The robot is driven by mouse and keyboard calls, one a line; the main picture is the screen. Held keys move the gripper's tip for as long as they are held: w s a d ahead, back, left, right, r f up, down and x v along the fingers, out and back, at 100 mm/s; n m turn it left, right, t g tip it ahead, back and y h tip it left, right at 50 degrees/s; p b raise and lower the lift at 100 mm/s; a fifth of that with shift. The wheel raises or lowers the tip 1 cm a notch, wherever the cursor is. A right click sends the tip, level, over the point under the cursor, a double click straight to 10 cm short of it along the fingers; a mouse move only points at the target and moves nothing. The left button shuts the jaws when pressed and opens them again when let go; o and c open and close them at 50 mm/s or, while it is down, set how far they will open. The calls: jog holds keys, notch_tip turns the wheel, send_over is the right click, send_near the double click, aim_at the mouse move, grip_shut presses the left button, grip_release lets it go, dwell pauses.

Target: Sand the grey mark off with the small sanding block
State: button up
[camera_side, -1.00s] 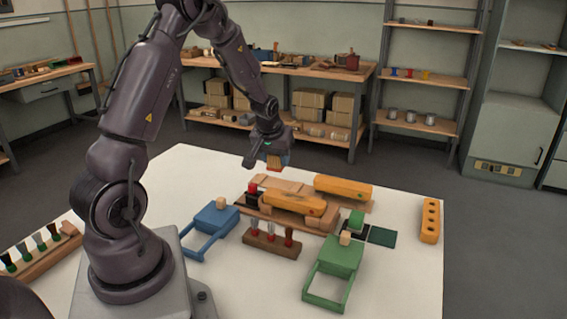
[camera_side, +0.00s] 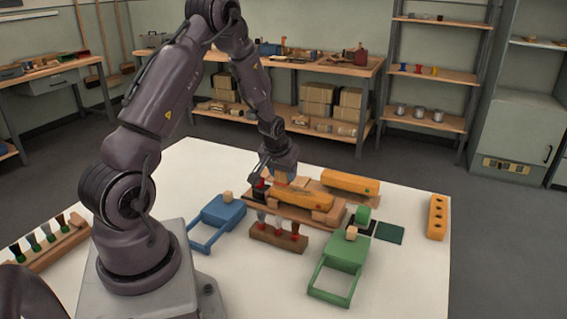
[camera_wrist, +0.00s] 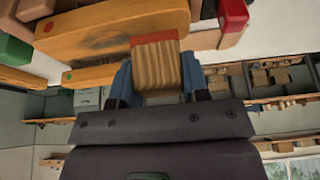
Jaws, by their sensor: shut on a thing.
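My gripper (camera_side: 272,172) is shut on the small sanding block (camera_wrist: 157,66), a tan block with a red face at its far end. In the wrist view the blue fingers of my gripper (camera_wrist: 155,82) flank the block. In the side view the block is low at the left end of the front orange wooden body (camera_side: 302,194), which rests on a wooden holder (camera_side: 322,215). In the wrist view the red face overlaps the edge of this body (camera_wrist: 110,32); contact cannot be told. A darker, greyish patch (camera_wrist: 103,38) shows on its face beside the block.
A second orange body (camera_side: 349,182) lies just behind. A brush rack (camera_side: 277,237), a blue frame (camera_side: 218,211) and a green frame (camera_side: 344,251) stand in front. A dark green pad (camera_side: 390,234) and an orange block with holes (camera_side: 437,217) are at the right. The table's front middle is clear.

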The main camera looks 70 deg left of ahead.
aim_at(321, 194)
jog(key=shift+w+d+f, duration=0.25)
jog(key=shift+w+f, duration=0.05)
jog(key=shift+f, duration=0.2)
jog(key=shift+w+d+f, duration=0.25)
jog(key=shift+f, duration=0.25)
jog(key=shift+c, duration=0.7)
jog(key=shift+w+d, duration=3.2)
jog(key=shift+d, duration=0.05)
jog(key=shift+s+a, duration=3.55)
jog(key=r, duration=0.2)
jog(key=shift+s+a+r, duration=0.2)
jog(key=shift+a+r, duration=0.05)
jog(key=shift+r, duration=2.95)
